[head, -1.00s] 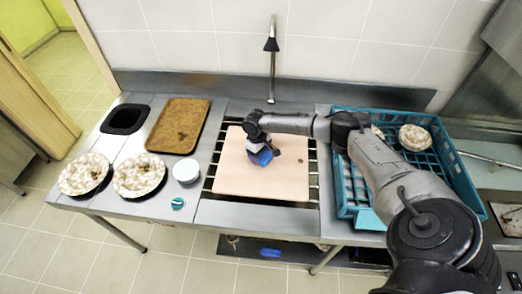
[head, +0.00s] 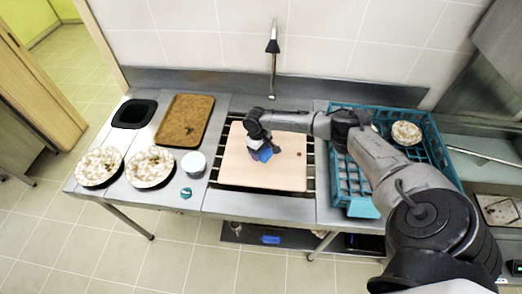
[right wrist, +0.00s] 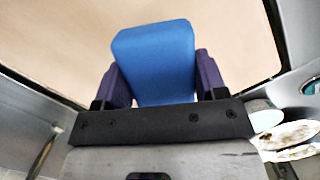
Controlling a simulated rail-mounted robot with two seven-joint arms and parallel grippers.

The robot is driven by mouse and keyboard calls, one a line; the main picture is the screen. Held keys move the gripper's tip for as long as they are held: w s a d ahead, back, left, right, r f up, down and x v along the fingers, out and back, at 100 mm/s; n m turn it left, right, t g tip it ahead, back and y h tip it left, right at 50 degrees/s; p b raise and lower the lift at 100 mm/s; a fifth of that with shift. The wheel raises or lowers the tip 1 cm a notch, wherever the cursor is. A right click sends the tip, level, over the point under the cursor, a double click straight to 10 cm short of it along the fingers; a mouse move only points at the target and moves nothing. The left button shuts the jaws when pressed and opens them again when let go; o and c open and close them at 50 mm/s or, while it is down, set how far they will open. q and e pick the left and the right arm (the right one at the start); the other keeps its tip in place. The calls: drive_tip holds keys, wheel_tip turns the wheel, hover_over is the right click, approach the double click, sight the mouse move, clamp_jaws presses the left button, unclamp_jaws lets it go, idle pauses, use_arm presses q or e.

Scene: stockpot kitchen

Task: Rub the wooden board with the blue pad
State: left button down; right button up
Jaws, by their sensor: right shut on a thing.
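The wooden board (head: 275,173) is a pale slab lying over the slatted sink area in the middle of the counter, with a small dark spot near its right edge. It fills the upper part of the right wrist view (right wrist: 60,40). My right gripper (head: 259,148) is over the board's left half. It is shut on the blue pad (right wrist: 157,60), which sits between its two purple fingers. The pad (head: 263,154) is at the board's surface in the head view; I cannot tell whether it touches. My left gripper is not in view.
A teal crate (head: 360,207) with a bowl (head: 407,133) in it stands at the right. Two speckled plates (head: 99,167), a white bowl (head: 193,163), a small teal item (head: 186,193) and a brown tray (head: 183,122) are at the left. A tap (head: 272,60) rises behind the board.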

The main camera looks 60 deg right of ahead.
drive_tip(key=shift+r+p, duration=1.5)
drive_tip(key=shift+r, duration=0.25)
drive_tip(key=shift+r, duration=0.1)
